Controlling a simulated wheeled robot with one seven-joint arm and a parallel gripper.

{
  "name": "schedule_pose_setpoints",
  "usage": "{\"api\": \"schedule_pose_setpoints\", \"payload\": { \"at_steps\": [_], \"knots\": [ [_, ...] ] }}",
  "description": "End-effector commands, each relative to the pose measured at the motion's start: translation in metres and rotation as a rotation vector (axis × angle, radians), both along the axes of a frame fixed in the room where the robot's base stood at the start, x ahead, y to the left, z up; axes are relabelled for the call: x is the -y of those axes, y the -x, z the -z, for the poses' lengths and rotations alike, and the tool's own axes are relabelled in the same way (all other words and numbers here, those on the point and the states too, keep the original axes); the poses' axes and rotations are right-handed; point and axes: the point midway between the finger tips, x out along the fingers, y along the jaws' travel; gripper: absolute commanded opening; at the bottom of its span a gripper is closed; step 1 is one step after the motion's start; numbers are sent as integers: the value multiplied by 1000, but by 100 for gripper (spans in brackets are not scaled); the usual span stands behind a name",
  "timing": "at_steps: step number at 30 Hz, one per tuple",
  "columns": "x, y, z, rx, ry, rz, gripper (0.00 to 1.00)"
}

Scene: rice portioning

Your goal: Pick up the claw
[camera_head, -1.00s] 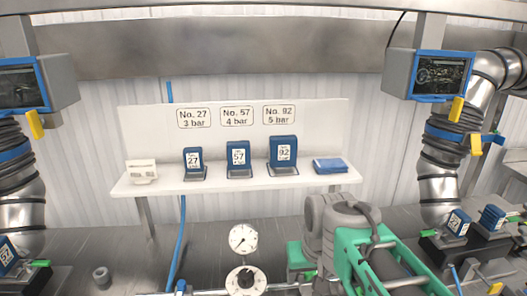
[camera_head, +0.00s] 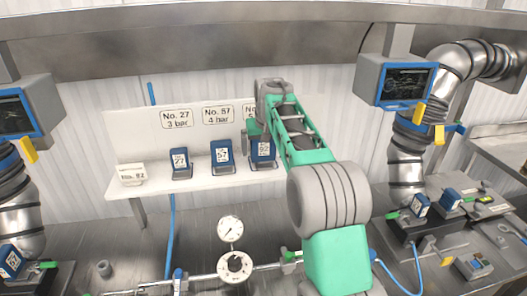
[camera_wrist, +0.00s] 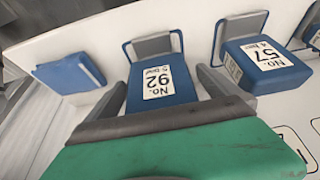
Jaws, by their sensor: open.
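Three blue claws with white number labels stand in grey holders on the white shelf (camera_head: 202,186). Claw No. 27 (camera_head: 180,164) is on the left and claw No. 57 (camera_head: 222,155) in the middle. Claw No. 92 (camera_head: 263,152) is on the right, partly hidden behind my arm. In the wrist view, claw No. 92 (camera_wrist: 184,88) lies ahead of my green gripper (camera_wrist: 161,90), whose two dark fingers are open, one on each side of it. Whether they touch it, I cannot tell. Claw No. 57 (camera_wrist: 262,62) is just to the right.
A flat blue object (camera_wrist: 70,72) lies on the shelf beside claw No. 92. A small white box (camera_head: 132,175) stands at the shelf's left end. Number and pressure signs (camera_head: 177,118) are on the backboard. Gauges (camera_head: 230,229) and a pipe are below on the bench.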

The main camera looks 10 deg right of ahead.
Motion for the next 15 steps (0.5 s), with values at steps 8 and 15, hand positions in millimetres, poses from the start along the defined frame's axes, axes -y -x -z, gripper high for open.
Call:
{"api": "schedule_pose_setpoints", "payload": {
  "at_steps": [8, 15],
  "knots": [
    [0, -9, 21, 1, 0, 0, 100],
    [0, -9, 21, 0, 0, -1, 89]
  ]
}}
